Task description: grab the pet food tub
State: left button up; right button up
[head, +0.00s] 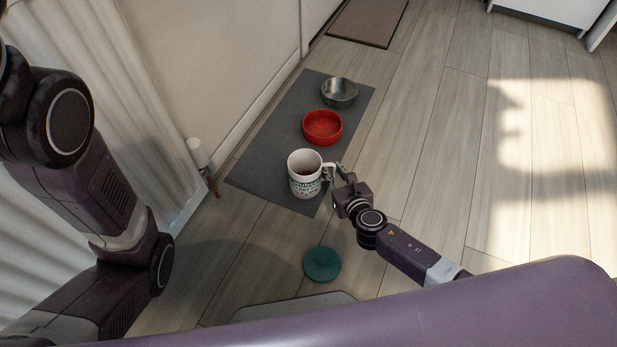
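The pet food tub (303,178) is a white, mug-like container with dark lettering, a handle on its right side and brown content inside. It stands upright at the near end of a grey mat. My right gripper (334,176) is at the tub's handle, on its right side. The fingers are small and partly overlap the handle, so I cannot tell if they are closed on it. My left arm comes in at the left, but its gripper is out of view.
A red bowl (322,127) and a metal bowl (340,92) stand on the grey mat (262,160) behind the tub. A round green lid-like disc (322,264) lies on the floor in front. A wall and radiator are on the left. The wooden floor at right is clear.

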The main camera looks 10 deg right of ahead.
jog(key=shift+c, duration=0.2)
grip_shut()
jog(key=shift+r, duration=0.15)
